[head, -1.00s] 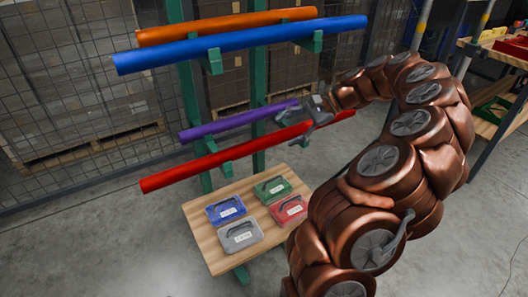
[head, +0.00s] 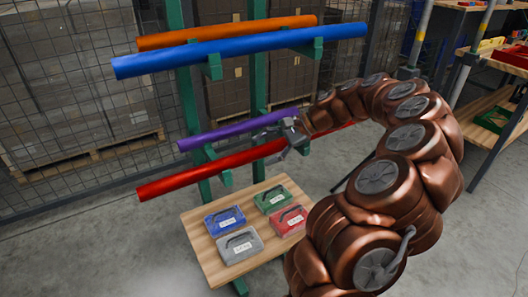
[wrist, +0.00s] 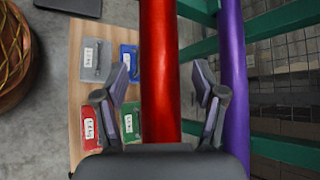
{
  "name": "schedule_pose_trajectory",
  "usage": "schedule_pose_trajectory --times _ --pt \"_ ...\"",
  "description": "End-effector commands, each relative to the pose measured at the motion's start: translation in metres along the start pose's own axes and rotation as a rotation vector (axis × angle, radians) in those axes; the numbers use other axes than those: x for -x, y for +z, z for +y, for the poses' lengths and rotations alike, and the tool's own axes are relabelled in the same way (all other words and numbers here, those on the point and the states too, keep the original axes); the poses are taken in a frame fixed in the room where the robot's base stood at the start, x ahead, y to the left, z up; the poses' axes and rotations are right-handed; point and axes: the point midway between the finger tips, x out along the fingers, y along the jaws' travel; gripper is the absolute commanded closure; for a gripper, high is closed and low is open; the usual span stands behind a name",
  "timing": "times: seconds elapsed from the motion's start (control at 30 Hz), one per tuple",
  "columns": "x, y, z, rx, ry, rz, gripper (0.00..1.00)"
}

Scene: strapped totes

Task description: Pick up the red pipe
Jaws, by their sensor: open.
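The red pipe (head: 210,174) lies across the lower green rack arms, in front of the purple pipe (head: 232,131). My gripper (head: 279,145) is at the right part of the red pipe and hides a piece of it. In the wrist view the red pipe (wrist: 161,75) runs up the picture between the two spread fingers of my gripper (wrist: 165,88). Gaps show on both sides of the pipe. The purple pipe (wrist: 232,70) is just outside the right finger.
A blue pipe (head: 240,46) and an orange pipe (head: 225,33) lie on the upper rack arms. Green rack posts (head: 187,108) stand behind. Below is a wooden platform (head: 205,252) with blue, green, grey and red cases. A mesh fence (head: 85,130) is behind.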

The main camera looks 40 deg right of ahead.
Motion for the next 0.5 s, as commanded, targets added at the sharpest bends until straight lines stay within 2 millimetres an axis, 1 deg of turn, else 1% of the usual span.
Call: schedule_pose_trajectory --times 0.07,0.5 --pt "0.0003 0.0002 -0.0001 0.000 0.000 0.000 0.30" --pt "0.0003 0.0005 0.0001 0.001 0.001 -0.001 0.76"
